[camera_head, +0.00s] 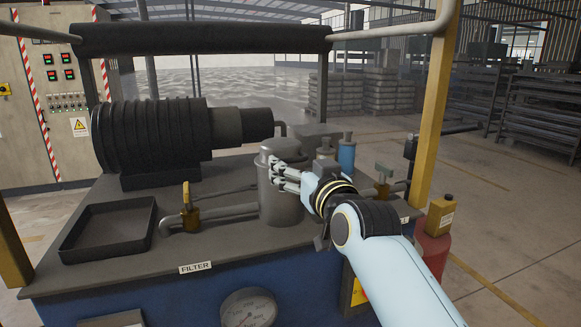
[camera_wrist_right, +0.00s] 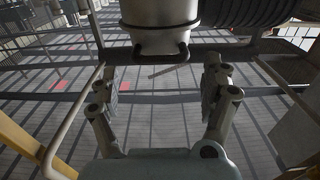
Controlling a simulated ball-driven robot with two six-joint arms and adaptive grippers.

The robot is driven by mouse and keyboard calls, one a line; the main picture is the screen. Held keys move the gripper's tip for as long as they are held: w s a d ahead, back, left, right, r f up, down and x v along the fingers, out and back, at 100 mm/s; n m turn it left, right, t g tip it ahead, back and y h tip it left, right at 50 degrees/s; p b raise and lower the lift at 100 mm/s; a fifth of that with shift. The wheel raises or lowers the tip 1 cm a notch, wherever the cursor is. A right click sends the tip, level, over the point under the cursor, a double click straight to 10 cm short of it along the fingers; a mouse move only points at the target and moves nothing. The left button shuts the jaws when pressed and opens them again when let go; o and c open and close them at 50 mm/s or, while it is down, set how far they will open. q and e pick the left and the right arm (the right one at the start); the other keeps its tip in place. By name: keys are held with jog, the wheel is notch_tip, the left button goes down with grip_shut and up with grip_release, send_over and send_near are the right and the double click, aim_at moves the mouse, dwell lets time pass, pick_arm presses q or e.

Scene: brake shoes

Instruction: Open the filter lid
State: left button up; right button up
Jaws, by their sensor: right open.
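The filter is a grey metal canister (camera_head: 281,207) standing upright on the workbench behind the FILTER label (camera_head: 195,267). Its rounded lid (camera_head: 280,149) sits on top, and it looks closed. My right gripper (camera_head: 279,176) comes in from the right, in front of the canister's upper part just below the lid. In the right wrist view the canister's light grey end (camera_wrist_right: 160,40) with a dark bar handle (camera_wrist_right: 157,53) is at the top centre. My open, empty right gripper (camera_wrist_right: 164,78) has its fingers spread either side below that handle. Contact cannot be told. My left gripper is out of view.
A black tray (camera_head: 108,249) lies at the bench's left. A pipe with a yellow-handled valve (camera_head: 187,208) runs into the canister. A ribbed black motor (camera_head: 150,135) stands behind. A blue bottle (camera_head: 346,156) and a yellow post (camera_head: 434,110) are at the right.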

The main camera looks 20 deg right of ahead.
aim_at(295, 160)
jog(key=w+b, duration=0.1)
jog(key=w, duration=0.1)
jog(key=w+b, duration=0.1)
jog(key=w, duration=0.1)
jog(key=shift+f, duration=0.2)
jog(key=shift+w+r, duration=0.15)
jog(key=shift+w, duration=0.1)
